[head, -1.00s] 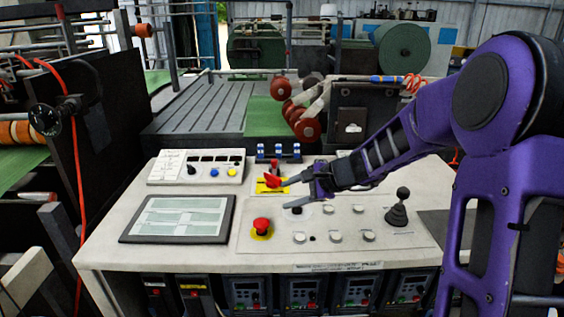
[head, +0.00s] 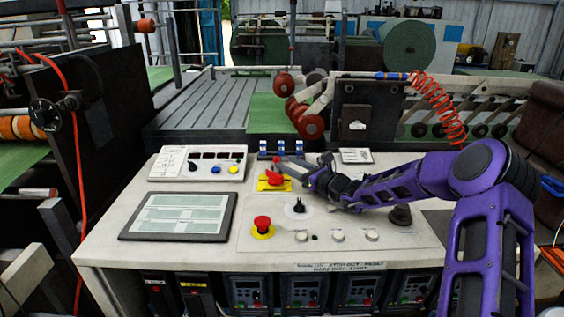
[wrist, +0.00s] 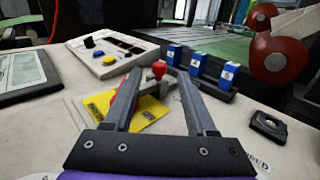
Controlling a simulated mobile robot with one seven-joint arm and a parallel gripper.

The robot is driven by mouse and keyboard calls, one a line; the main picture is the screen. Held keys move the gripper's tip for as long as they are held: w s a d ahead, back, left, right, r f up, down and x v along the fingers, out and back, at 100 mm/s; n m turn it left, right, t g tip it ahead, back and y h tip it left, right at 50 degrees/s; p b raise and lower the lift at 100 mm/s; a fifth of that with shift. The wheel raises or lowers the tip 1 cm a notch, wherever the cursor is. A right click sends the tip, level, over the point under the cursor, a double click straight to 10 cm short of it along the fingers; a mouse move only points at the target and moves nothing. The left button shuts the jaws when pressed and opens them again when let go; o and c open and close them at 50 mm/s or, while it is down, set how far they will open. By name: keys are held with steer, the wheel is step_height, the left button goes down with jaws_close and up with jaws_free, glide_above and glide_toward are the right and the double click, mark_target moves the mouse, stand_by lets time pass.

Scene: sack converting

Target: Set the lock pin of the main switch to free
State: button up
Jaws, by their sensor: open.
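The main switch shows as a red handle (head: 274,178) on a yellow plate (head: 264,186), on the console's top near its back edge. In the wrist view the yellow plate (wrist: 148,107) lies under my fingers, and the left finger partly hides the red handle. A red ball knob (wrist: 159,68), apparently the lock pin's, stands on a grey bracket between and just beyond my fingertips. My gripper (wrist: 160,78) is open and empty, with one finger to each side of the knob in the picture. In the head view my gripper (head: 288,169) reaches the switch from the right.
Blue switches (wrist: 198,64) stand close behind the knob. A red emergency button (head: 262,225), a black rotary knob (head: 299,206) and a joystick (head: 401,215) are on the console (head: 240,257). A flat screen (head: 180,216) lies at left.

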steer(key=shift+x, duration=1.8)
steer(key=shift+c, duration=0.2)
jaws_close()
